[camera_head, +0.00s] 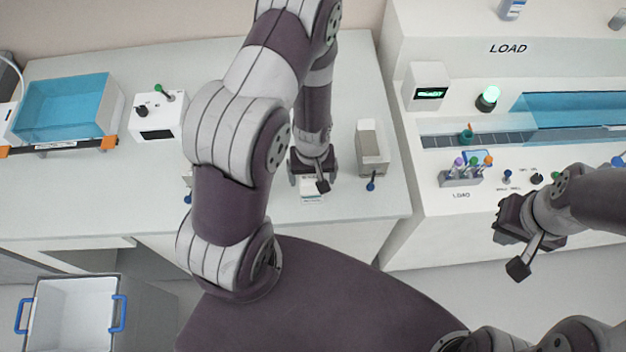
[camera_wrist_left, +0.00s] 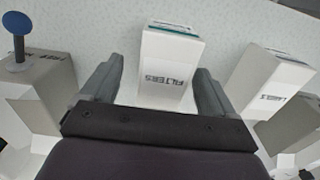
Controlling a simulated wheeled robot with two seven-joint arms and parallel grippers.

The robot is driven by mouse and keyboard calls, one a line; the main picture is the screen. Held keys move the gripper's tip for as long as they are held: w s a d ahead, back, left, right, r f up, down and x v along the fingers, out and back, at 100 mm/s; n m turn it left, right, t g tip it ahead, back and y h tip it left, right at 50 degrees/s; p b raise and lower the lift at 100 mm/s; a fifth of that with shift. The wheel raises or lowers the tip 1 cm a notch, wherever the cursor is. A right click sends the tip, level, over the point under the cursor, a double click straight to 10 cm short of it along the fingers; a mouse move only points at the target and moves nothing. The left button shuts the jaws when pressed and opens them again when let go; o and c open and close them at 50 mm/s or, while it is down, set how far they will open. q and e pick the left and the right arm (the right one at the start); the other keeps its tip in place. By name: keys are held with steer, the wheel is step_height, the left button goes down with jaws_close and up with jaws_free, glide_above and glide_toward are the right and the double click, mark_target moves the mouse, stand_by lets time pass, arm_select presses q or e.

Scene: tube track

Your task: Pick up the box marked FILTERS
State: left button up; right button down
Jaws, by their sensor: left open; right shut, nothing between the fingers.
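The box marked FILTERS (camera_wrist_left: 168,72) is white with a teal strip at its far end in the left wrist view. Its lettering appears upside down. My left gripper (camera_wrist_left: 159,66) is open, with one finger to each side of this box; I cannot tell whether either finger touches it. In the head view, my left gripper (camera_head: 311,172) is over the counter, and a small white box (camera_head: 312,194) shows partly beneath it, the rest hidden by the gripper. My right gripper (camera_head: 508,217) is shut and empty, at the right in front of the LOAD station.
In the wrist view, a box marked LABELS (camera_wrist_left: 266,82) stands to the right and a box with a blue knob (camera_wrist_left: 44,82) to the left. In the head view, a pale box (camera_head: 372,147) stands right of my left gripper. A blue tray (camera_head: 62,105) sits far left.

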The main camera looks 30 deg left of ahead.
arm_select(q)
step_height(320, 180, down, 2)
steer(key=shift+s+a+f+b, duration=0.1)
steer(key=shift+s+a+b, duration=0.05)
steer(key=shift+b, duration=0.2)
steer(key=shift+s+a+f, duration=0.1)
steer(key=shift+f, duration=0.15)
steer(key=shift+c, duration=0.9)
steer(key=c, duration=0.6)
steer(key=shift+c, duration=1.3)
arm_select(e)
steer(key=shift+s+a+f, duration=0.15)
steer(key=shift+f, duration=0.2)
steer(key=shift+s+a+f, duration=0.1)
steer(key=shift+f, duration=0.25)
arm_select(q)
steer(key=shift+r, duration=0.1)
